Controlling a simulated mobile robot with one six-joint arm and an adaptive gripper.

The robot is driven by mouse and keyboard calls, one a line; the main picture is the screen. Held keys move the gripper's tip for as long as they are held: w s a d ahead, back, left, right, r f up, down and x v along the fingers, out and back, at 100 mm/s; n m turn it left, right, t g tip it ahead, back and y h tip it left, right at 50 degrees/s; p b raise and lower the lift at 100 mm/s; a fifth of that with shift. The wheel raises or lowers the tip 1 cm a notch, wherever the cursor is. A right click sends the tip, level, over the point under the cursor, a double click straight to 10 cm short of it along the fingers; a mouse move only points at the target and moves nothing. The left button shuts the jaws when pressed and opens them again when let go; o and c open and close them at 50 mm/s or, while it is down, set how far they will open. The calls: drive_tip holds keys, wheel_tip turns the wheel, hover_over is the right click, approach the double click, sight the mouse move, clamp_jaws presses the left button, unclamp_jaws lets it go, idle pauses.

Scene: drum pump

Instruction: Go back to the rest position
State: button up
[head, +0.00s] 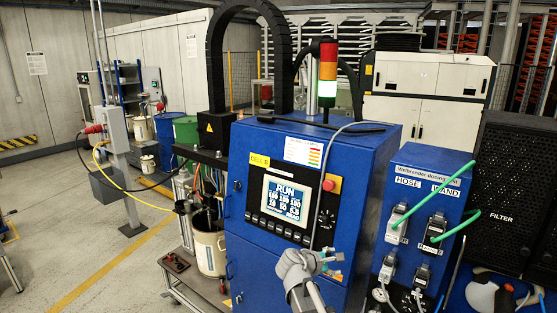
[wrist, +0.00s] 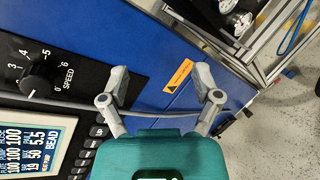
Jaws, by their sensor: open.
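My gripper (wrist: 162,76) is open in the wrist view, with its two grey fingers spread apart and nothing between them. It is in front of the blue control cabinet (wrist: 150,50), near the speed dial (wrist: 38,80) and the lit display (wrist: 35,145). In the head view my gripper (head: 333,263) is small, at the lower middle, in front of the blue cabinet (head: 260,170) and below its display (head: 287,200), which reads RUN. A thin grey cable (wrist: 175,114) passes behind the fingers in the wrist view; I cannot tell its distance from them.
The dosing unit (head: 430,165) with HOSE and WAND connectors and green hoses stands right of the cabinet. A black filter box (head: 502,190) is beyond it. The signal tower (head: 328,75) shows green. A pump cart with a pail (head: 210,255) is at left. Open floor (head: 60,240) lies further left.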

drive_tip(key=s+f+m+g+y, duration=0.3)
drive_tip(key=s+f+m+y, duration=0.2)
drive_tip(key=s+m, duration=0.3)
drive_tip(key=s+f+m+g+y, duration=0.4)
drive_tip(key=s+f+m+y, duration=0.1)
drive_tip(key=s+m, duration=0.3)
drive_tip(key=shift+s+a+f+g+y, duration=0.15)
drive_tip(key=shift+s+f+g+y, duration=0.2)
drive_tip(key=shift+s, duration=0.5)
idle(1.5)
